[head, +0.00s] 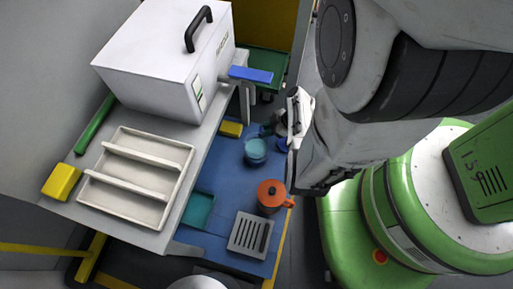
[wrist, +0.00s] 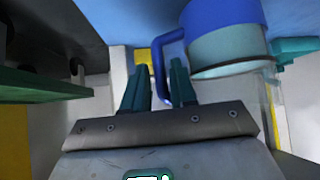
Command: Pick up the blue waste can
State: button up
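The blue waste can (head: 256,150), with a paler teal part, stands on the blue surface in the head view. In the wrist view the can (wrist: 228,42) is at the upper right, and its blue loop handle (wrist: 158,72) hangs to its left. My gripper (wrist: 159,66) is open, with its two teal fingers on either side of the handle in the picture. I cannot tell whether a finger touches it. In the head view my gripper (head: 277,130) is small and dark, just right of the can and partly hidden by my wrist.
An orange can (head: 270,194) and a slotted grey plate (head: 249,235) stand nearer on the blue surface. A white box (head: 165,65) and a divided tray (head: 136,176) occupy the grey bench at left. A green tray (head: 266,62) lies behind. A green ledge (wrist: 40,84) is at left in the wrist view.

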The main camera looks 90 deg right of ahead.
jog(key=shift+x, duration=1.15)
grip_shut()
